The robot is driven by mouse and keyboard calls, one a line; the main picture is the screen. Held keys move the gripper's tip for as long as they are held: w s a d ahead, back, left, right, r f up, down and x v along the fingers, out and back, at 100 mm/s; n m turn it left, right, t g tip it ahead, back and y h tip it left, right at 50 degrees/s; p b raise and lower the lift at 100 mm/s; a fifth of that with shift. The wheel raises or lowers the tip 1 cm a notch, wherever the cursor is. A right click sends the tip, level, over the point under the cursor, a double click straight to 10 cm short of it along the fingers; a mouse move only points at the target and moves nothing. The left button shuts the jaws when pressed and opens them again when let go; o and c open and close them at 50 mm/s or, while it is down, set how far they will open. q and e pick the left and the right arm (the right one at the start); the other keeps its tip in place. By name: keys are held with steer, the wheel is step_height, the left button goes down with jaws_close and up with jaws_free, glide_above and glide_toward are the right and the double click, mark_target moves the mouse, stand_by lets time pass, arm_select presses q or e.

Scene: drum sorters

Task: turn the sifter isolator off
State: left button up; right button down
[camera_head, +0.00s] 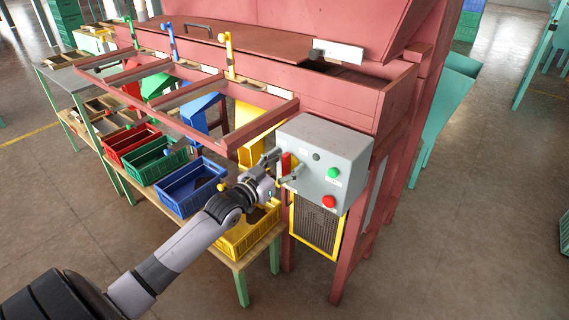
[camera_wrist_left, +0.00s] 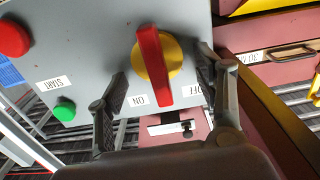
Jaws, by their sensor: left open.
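The sifter isolator is a rotary switch with a red handle (camera_head: 286,163) on the left of the grey control box (camera_head: 318,180). In the left wrist view its red handle (camera_wrist_left: 153,68) stands nearly upright across a yellow disc (camera_wrist_left: 175,58). The handle's lower end lies between the ON label (camera_wrist_left: 138,100) and the OFF label (camera_wrist_left: 194,94). My left gripper (camera_head: 282,167) is at the box front, open. In the left wrist view its fingers (camera_wrist_left: 162,72) stand on either side of the handle, with gaps visible. My right gripper is not in view.
A green START button (camera_head: 333,172) and a red button (camera_head: 328,201) sit on the same box. The red sifter frame (camera_head: 345,90) rises behind it. Colored crates, including a blue one (camera_head: 190,190), stand on a low bench at left.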

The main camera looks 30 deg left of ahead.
arm_select(q)
steer(key=shift+c, duration=0.4)
steer(key=c, duration=1)
steer(key=shift+c, duration=0.2)
steer(key=shift+a+r+n+p, duration=0.1)
steer(key=shift+a+n+p, duration=0.05)
steer(key=shift+n+p, duration=0.7)
steer(key=shift+a+n, duration=0.1)
steer(key=shift+n, duration=0.85)
steer(key=shift+a+f+n+p, duration=0.1)
steer(key=shift+n+p, duration=0.15)
steer(key=shift+n, duration=0.35)
steer(key=shift+a+f+n+p, duration=0.1)
steer(key=shift+n+p, duration=0.1)
steer(key=shift+n, duration=0.4)
steer(key=shift+a+f+n, duration=0.1)
steer(key=shift+f+n, duration=0.05)
steer(key=shift+n, duration=1.35)
